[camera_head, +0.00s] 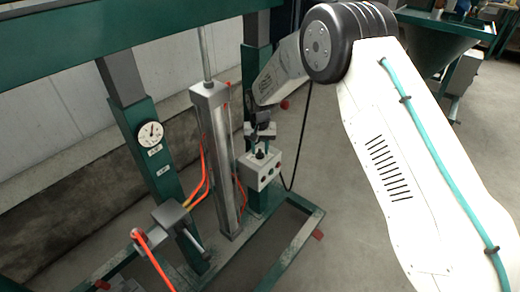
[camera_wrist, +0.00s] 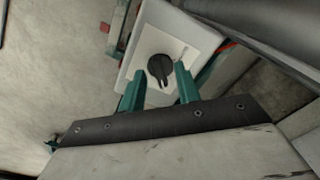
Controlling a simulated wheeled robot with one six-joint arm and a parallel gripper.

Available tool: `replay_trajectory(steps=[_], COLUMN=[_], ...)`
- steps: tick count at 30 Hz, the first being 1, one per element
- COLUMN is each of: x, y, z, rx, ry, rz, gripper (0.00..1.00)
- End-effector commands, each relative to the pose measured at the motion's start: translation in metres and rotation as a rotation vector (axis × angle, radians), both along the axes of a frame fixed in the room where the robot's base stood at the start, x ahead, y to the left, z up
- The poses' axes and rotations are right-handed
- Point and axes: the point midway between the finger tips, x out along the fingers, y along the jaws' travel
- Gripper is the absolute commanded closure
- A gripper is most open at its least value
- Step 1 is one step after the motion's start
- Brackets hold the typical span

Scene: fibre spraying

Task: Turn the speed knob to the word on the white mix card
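The black speed knob (camera_wrist: 160,68) sits on the pale top face of a small control box (camera_wrist: 182,38). Its narrow end points toward the bottom of the wrist view, and a faint mark lies up and right of it. The box (camera_head: 258,172) also shows in the head view, on a green post. My gripper (camera_wrist: 159,72) is open, its teal fingers apart on either side of the knob in the picture; I cannot tell if they touch it. My gripper (camera_head: 259,146) hangs over the box in the head view. Small white labels (camera_head: 155,150) are on a green column; their words are unreadable, and I cannot tell whether one is the mix card.
A round gauge (camera_head: 150,133) is above the labels. A grey cylinder (camera_head: 215,150) with orange hoses stands close left of the box. A green base frame (camera_head: 255,255) runs along the floor. Open floor lies right of the box.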

Motion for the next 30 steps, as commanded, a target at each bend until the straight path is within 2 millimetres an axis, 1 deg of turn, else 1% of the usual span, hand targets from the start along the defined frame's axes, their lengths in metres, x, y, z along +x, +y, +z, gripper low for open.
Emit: replay_trajectory(steps=[7,12,15,18,30], x=[0.000,-0.001,-0.001,-0.001,-0.002], y=[0.001,0.001,0.001,0.001,0.001], z=[0.042,0.065,0.071,0.074,0.073], rx=[0.001,0.001,0.000,0.000,-0.001], ry=[-0.003,-0.002,0.000,0.001,0.003], rz=[0.001,0.001,0.001,0.001,0.013], gripper=[0.67,0.67,0.67,0.67,0.67])
